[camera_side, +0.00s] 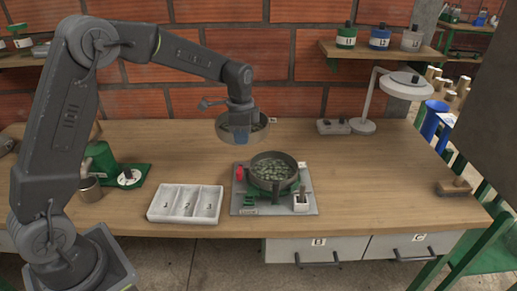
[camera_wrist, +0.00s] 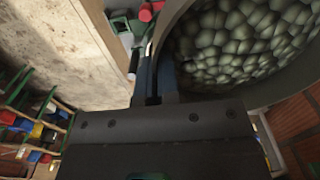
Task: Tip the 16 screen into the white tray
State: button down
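My gripper (camera_side: 240,134) is shut on the rim of a round metal screen (camera_side: 262,124), held in the air above the back of the bench. In the wrist view, my fingers (camera_wrist: 155,85) grip the wall of this screen (camera_wrist: 292,82), and many grey-green beans (camera_wrist: 235,40) lie in it. No size number is readable on it. A second round screen or pan (camera_side: 272,182) with green beans sits on a grey base in front. The white tray (camera_side: 184,216), with compartments marked 1, 2 and 3, lies on the bench to the left of that base, apart from my gripper.
The grey base (camera_side: 242,207) carries a red knob (camera_side: 240,172) and a small white cup (camera_side: 301,203). A green device (camera_side: 102,160) and metal cup (camera_side: 90,190) stand at the left. A lamp (camera_side: 364,125) stands back right, a brush (camera_side: 455,187) front right. Bench right of the base is clear.

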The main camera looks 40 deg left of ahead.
jog(key=s+a+f+m, duration=0.4)
jog(key=s+a+f, duration=0.3)
jog(key=s+a, duration=0.5)
jog(key=s+f+m, duration=0.1)
jog(key=s, duration=0.3)
jog(key=s+a+f+m, duration=0.1)
jog(key=s+f+m, duration=0.1)
jog(key=s, duration=0.2)
jog(key=s+a+f+m, duration=0.1)
jog(key=s, duration=0.3)
jog(key=shift+a+f+m, duration=0.1)
jog(key=shift+f+m, duration=0.2)
jog(key=shift+s+f, duration=0.1)
jog(key=shift+s, duration=0.35)
jog(key=d+r+g+y, duration=0.1)
jog(key=d+r+y, duration=0.2)
jog(key=r+y, duration=0.55)
jog(key=w+d+f+g+y, duration=0.1)
jog(key=d+y, duration=0.6)
jog(key=y, duration=0.6)
jog(key=shift+w+d+g, duration=0.15)
jog(key=shift+d+g, duration=0.1)
jog(key=shift+g, duration=0.05)
jog(key=shift+f, duration=0.1)
